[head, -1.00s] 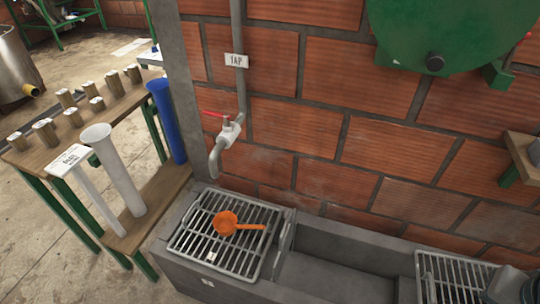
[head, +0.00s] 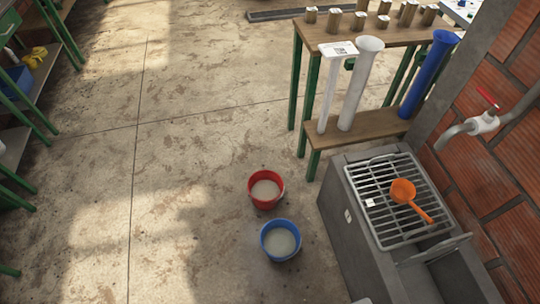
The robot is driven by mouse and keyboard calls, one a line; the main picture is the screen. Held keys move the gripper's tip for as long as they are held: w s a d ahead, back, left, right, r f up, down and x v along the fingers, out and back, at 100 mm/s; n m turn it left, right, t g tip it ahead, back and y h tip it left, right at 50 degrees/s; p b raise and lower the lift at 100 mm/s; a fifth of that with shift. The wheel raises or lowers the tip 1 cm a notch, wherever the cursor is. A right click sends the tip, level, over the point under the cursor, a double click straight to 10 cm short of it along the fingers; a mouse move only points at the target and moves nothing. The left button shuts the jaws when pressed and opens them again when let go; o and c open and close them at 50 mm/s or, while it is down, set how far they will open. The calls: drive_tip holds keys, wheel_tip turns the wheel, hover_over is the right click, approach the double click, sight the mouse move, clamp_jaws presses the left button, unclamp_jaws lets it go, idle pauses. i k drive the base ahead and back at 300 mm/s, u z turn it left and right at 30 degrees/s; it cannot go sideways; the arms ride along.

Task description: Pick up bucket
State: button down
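Two buckets stand upright on the concrete floor in the head view. The red bucket (head: 266,203) is farther away, and the blue bucket (head: 264,246) is nearer and slightly to the right. Both are open at the top and show a pale, greyish content inside. They stand close together with a small gap, left of the grey trough. No handle can be made out on either bucket. My gripper is not in view.
A grey trough (head: 335,215) with a metal grate (head: 380,222) and an orange scoop (head: 402,191) stands at the right. A wooden table (head: 318,36) with tubes is behind it. Green-framed shelves (head: 22,98) line the left. The floor (head: 160,170) between is clear.

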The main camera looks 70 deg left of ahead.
sight(265, 187)
drive_tip(key=u, duration=2.7)
